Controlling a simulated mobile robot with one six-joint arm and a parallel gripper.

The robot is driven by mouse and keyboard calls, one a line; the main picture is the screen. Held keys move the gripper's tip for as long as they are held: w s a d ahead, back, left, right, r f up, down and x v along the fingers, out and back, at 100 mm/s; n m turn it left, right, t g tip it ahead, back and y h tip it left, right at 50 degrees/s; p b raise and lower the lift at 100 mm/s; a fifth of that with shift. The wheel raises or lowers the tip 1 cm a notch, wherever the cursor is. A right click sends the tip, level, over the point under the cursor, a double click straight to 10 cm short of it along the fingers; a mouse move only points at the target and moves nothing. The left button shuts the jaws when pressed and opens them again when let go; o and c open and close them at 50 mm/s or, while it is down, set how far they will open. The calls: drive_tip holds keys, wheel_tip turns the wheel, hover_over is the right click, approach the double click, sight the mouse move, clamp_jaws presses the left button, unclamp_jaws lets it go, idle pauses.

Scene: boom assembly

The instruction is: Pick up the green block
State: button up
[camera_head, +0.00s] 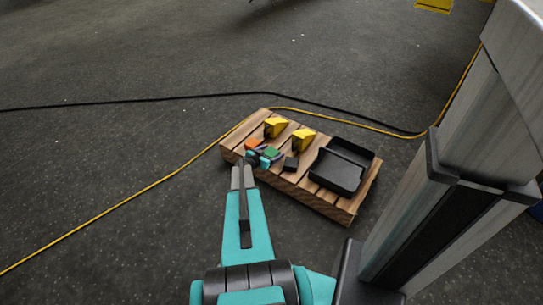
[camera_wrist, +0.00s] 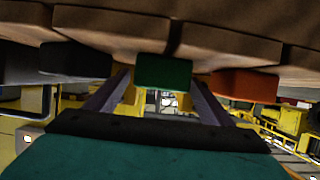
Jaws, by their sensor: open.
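The green block (camera_head: 271,153) lies on the wooden pallet (camera_head: 318,203), near its front left part. In the wrist view, which looks upside down, the green block (camera_wrist: 163,72) shows centred between the tips of my two fingers. My gripper (camera_wrist: 158,80) is open, with one finger on each side of the block's outline. I cannot tell whether the tips reach past its near face. In the head view my gripper (camera_head: 262,160) is right at the block and partly covers the area in front of it.
An orange block (camera_head: 252,145) and a black block (camera_head: 291,163) lie close on either side. Two yellow pieces (camera_head: 275,127) (camera_head: 303,140) stand behind. A black tray (camera_head: 342,166) fills the pallet's right part. Yellow and black cables cross the floor around the pallet.

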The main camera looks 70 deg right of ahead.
sight(271, 152)
drive_tip(key=c, duration=1.3)
drive_tip(key=shift+r, duration=0.15)
wheel_tip(271, 152, up, 10)
drive_tip(key=shift+f+p, duration=0.15)
drive_tip(key=shift+p, duration=0.85)
